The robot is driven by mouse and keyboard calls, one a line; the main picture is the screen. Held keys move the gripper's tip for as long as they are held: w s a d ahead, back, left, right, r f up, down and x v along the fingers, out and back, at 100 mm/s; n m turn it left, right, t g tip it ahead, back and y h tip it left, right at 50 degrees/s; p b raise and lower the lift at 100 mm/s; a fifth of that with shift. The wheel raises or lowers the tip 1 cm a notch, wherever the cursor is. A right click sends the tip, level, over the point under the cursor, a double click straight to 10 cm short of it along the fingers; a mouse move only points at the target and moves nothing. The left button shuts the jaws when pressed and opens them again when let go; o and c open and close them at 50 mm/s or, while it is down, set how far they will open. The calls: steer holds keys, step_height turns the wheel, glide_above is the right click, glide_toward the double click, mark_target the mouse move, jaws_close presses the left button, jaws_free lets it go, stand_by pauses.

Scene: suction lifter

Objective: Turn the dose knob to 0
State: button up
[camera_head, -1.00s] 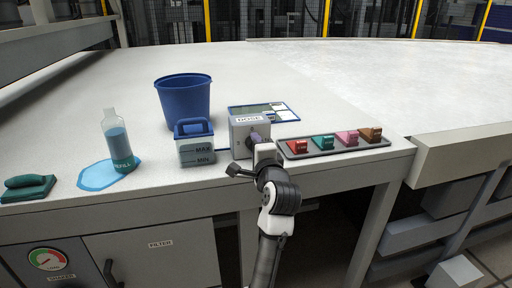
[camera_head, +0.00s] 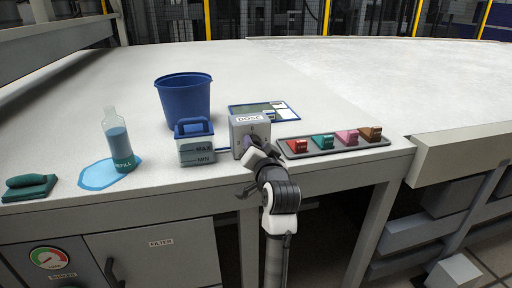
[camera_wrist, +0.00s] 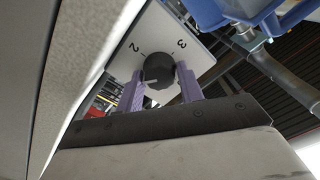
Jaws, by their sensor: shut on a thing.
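The dose box (camera_head: 238,135) is a grey block labelled DOSE at the table's front edge. Its dark round knob (camera_wrist: 158,68) shows in the wrist view, on a pale face with the numbers 2 and 3 beside it. A light pointer mark on the knob is visible, but I cannot tell which number it matches. My gripper (camera_wrist: 160,85) has its two purple fingers on either side of the knob, shut on it. In the head view my gripper (camera_head: 252,148) is at the front of the box and hides most of the knob.
A clear container with a blue handle (camera_head: 196,156) stands close left of the box. A tray (camera_head: 330,151) with several coloured blocks lies to the right.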

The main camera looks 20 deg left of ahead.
steer(key=n+b, duration=0.1)
steer(key=n, duration=0.5)
steer(key=shift+f, duration=0.2)
steer(key=n+b, duration=0.2)
steer(key=n, duration=0.4)
steer(key=shift+n, duration=0.4)
steer(key=n+b, duration=0.3)
steer(key=n, duration=0.3)
steer(key=shift+s+f, duration=0.1)
steer(key=n+b, duration=0.3)
steer(key=n, duration=0.3)
steer(key=shift+a, duration=0.1)
steer(key=shift+n, duration=0.3)
steer(key=o, duration=0.9)
